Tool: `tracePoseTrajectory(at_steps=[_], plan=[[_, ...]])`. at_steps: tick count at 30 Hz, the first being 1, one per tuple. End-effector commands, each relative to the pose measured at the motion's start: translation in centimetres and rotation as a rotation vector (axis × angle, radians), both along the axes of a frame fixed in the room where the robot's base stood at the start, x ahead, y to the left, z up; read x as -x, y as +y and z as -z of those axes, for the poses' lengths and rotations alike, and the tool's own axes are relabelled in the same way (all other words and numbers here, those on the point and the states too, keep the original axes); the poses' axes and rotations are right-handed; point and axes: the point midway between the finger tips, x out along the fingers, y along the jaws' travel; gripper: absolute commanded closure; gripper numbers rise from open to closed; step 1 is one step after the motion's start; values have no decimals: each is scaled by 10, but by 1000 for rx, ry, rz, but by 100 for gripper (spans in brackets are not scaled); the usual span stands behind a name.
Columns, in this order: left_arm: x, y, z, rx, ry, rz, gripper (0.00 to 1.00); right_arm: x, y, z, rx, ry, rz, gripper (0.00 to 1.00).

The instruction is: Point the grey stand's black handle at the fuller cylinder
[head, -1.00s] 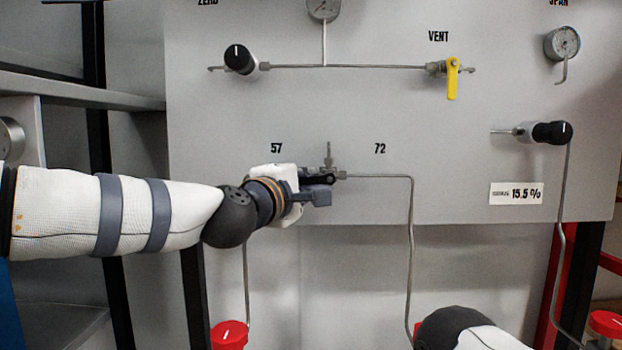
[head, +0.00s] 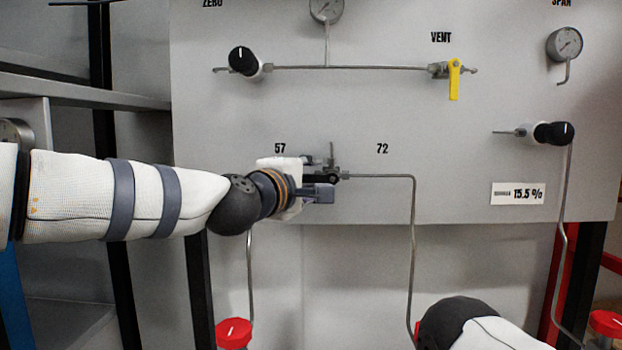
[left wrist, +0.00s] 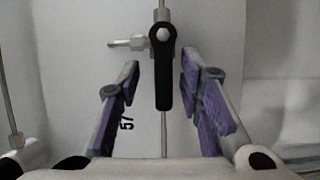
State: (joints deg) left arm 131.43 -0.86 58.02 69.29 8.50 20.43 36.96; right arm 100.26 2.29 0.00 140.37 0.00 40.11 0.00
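The grey metal valve fitting (head: 332,160) sits on the panel between the labels 57 and 72. Its black handle (left wrist: 162,78) points down in the left wrist view, back toward my gripper, which is leftward in the head view. My left gripper (head: 325,186) reaches in from the left. In the left wrist view my left gripper (left wrist: 161,85) is open, with one purple-padded finger on each side of the handle and visible gaps. A red-topped cylinder (head: 233,333) stands at the lower left. My right gripper is out of view.
The label 57 (head: 280,148) is left of the valve and the label 72 (head: 382,149) right of it. A thin pipe (head: 413,240) runs right, then down. A yellow vent handle (head: 454,80) and black knobs are on the panel. Another red top (head: 606,323) shows at right.

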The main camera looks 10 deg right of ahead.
Motion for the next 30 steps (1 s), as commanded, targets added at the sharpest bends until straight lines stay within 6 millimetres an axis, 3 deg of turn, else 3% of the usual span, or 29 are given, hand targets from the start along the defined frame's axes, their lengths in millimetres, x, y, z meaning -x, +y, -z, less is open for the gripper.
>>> tracePoseTrajectory(at_steps=[8,21,30], plan=[[4,5,1,0,4,0,67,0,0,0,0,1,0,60],[81,65,0,1,1,1,67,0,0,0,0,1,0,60],[94,75,1,0,1,1,67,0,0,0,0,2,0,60]])
